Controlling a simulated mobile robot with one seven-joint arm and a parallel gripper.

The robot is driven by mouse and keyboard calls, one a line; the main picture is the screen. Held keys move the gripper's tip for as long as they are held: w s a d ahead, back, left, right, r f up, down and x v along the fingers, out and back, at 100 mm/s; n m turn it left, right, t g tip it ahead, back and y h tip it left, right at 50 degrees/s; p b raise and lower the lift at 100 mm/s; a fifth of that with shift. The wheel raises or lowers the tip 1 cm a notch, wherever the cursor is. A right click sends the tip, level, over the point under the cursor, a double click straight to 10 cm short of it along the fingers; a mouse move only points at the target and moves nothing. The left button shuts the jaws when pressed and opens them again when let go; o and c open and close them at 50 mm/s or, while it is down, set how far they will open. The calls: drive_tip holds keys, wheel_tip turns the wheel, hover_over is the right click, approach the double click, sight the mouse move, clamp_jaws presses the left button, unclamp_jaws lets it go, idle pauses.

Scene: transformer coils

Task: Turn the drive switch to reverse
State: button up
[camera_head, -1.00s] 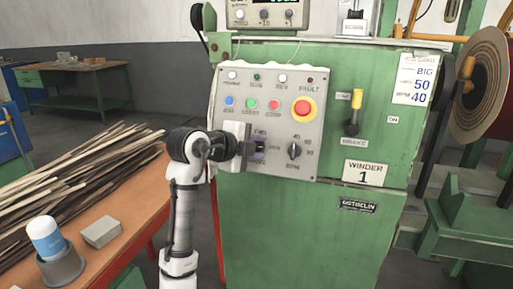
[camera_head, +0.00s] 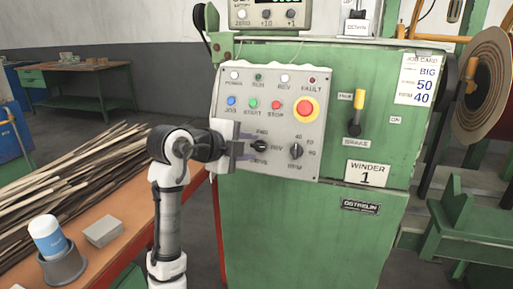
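The drive switch (camera_head: 259,146) is a small black knob low on the grey control panel (camera_head: 226,97). Labels FWD, REV and DRIVE are around it. Its handle looks roughly horizontal, in line with the REV label on its right; its exact pointer is too small to read. My gripper (camera_head: 247,147) is just left of the knob.
A red emergency button (camera_head: 306,109) and coloured push buttons sit above. A yellow-handled brake lever (camera_head: 358,106) is further right. A bench (camera_head: 130,222) with strips, a cup and a block is at left.

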drive_tip(key=v, duration=0.9)
drive_tip(key=shift+s, duration=0.25)
drive_tip(key=shift+a+r, duration=0.1)
drive_tip(key=shift+a, duration=0.1)
